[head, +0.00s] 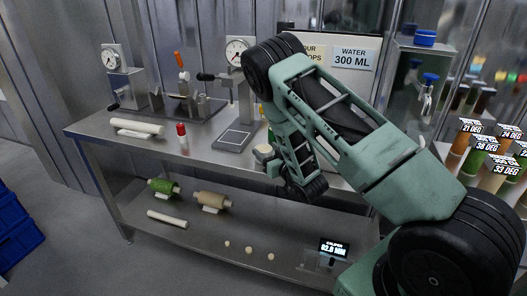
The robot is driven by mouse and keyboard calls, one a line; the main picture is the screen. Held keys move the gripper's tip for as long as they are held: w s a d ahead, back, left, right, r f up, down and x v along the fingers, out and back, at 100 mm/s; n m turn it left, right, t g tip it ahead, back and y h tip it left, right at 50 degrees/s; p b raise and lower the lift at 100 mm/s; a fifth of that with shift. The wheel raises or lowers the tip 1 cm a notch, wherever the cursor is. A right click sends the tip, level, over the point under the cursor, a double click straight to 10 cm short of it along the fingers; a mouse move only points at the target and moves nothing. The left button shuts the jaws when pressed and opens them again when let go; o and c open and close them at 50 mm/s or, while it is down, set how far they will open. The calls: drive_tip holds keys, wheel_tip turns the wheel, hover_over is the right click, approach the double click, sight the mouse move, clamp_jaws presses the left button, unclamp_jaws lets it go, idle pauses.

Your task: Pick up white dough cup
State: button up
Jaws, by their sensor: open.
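I cannot make out a white dough cup for certain. Small pale lumps (249,249) lie in a row on the lower steel shelf, too small to tell their shape. My gripper (264,158) is at the front edge of the upper counter, under my green-grey arm, beside a flat steel plate. It is small and partly hidden by my own wrist, and nothing shows held in it. My arm covers the counter's right part, so a cup there would be hidden.
The steel counter (90,126) carries a white roller (137,127), a red-capped bottle (182,138) and presses with dials (237,52). The lower shelf holds green (163,187) and tan (211,200) rolls and a caliper display (333,248). Labelled colored tubes (460,143) stand at right.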

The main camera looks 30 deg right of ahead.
drive_tip(key=shift+w, duration=0.5)
drive_tip(key=c, duration=0.7)
drive_tip(key=shift+r, duration=0.15)
